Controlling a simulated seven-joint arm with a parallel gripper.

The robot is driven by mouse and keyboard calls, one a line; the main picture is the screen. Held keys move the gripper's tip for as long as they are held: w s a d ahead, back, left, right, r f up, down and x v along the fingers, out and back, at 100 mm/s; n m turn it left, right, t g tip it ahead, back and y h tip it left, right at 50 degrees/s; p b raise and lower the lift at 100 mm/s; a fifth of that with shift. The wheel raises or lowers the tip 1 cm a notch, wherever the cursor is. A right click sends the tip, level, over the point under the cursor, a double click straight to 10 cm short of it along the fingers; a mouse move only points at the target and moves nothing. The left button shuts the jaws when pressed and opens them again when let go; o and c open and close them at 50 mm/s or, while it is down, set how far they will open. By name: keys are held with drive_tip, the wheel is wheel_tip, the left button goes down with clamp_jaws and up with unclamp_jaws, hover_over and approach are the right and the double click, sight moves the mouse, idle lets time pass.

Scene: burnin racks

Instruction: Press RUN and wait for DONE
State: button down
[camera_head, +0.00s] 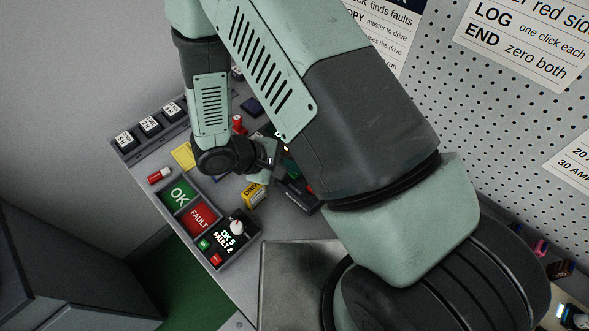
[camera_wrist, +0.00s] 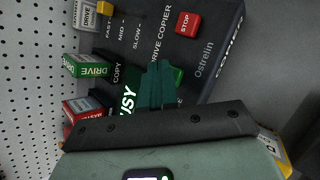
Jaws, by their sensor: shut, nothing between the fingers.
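The dark drive copier (camera_wrist: 213,55) fills the upper middle of the wrist view, with a red STOP button (camera_wrist: 187,23) and FAST, MID, SLOW and COPY markings. Its lit green display (camera_wrist: 128,104) shows "USY", the first letter cut off, consistent with BUSY. My gripper (camera_wrist: 158,68) is shut and empty, its fingertips over or against a green button (camera_wrist: 178,76) that they mostly hide. I cannot tell whether they touch it; its label is hidden. In the head view my gripper (camera_head: 268,150) is at the copier (camera_head: 297,197), which my arm largely covers.
A green-labelled drive (camera_wrist: 88,66) and a red-labelled drive (camera_wrist: 82,107) sit beside the copier. In the head view, a yellow drive (camera_head: 254,194) lies near green OK (camera_head: 179,194) and red FAULT (camera_head: 201,218) trays. A perforated wall (camera_head: 480,125) stands behind.

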drive_tip(key=shift+r, duration=0.85)
drive_tip(key=shift+r, duration=2.5)
drive_tip(key=shift+r, duration=0.1)
drive_tip(key=d+r+m+g+y, duration=0.1)
drive_tip(key=d+r+m, duration=0.25)
drive_tip(key=r, duration=0.45)
drive_tip(key=d+r+m+g+y, duration=0.1)
drive_tip(key=d+r+m, duration=0.25)
drive_tip(key=r, duration=0.55)
drive_tip(key=s+d+r+m+t+y, duration=0.4)
drive_tip(key=s+r, duration=0.8)
drive_tip(key=r, duration=0.3)
drive_tip(key=shift+r+m+y, duration=0.15)
drive_tip(key=shift+m+y, duration=0.75)
drive_tip(key=shift+y, duration=0.4)
